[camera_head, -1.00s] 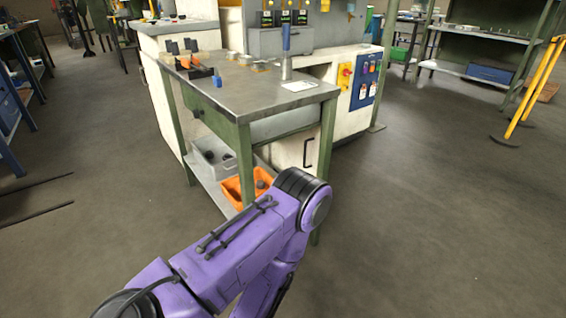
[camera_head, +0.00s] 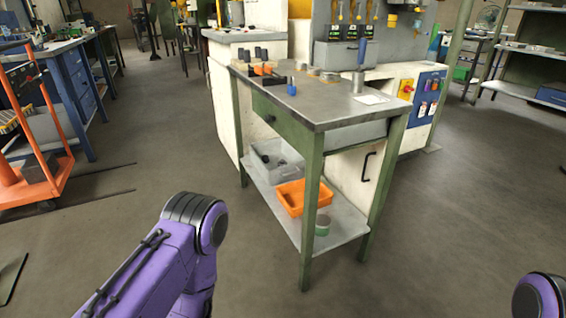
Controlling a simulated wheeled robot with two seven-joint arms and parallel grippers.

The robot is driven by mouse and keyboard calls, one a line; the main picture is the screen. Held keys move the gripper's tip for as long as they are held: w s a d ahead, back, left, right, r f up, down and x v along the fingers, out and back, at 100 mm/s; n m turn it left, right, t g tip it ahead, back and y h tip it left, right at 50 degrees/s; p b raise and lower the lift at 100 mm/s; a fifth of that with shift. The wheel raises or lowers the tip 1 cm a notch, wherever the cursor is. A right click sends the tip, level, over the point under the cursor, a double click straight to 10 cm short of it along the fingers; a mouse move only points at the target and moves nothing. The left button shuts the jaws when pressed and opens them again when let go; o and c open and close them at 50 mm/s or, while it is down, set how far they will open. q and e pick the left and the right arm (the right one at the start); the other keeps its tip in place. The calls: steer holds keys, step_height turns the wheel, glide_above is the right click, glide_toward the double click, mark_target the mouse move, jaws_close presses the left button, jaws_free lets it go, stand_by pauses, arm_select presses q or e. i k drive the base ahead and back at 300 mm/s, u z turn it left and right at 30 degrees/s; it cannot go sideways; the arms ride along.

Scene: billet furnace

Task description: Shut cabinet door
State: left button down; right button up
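A white cabinet door (camera_head: 345,172) with a black bar handle (camera_head: 368,167) shows behind and under the green-legged work table (camera_head: 335,112). The table's legs and lower shelf hide part of the door, and I cannot tell how far open it stands. The purple link of my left arm shows at the lower left, well short of the table. A small part of my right arm shows at the lower right corner. Neither gripper is in view.
An orange cart (camera_head: 48,150) stands at the left. The floor (camera_head: 435,225) is clear right of the table.

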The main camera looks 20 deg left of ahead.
mark_target(355, 173)
steer(key=u, duration=0.7)
steer(key=i, duration=0.45)
steer(key=u, duration=0.05)
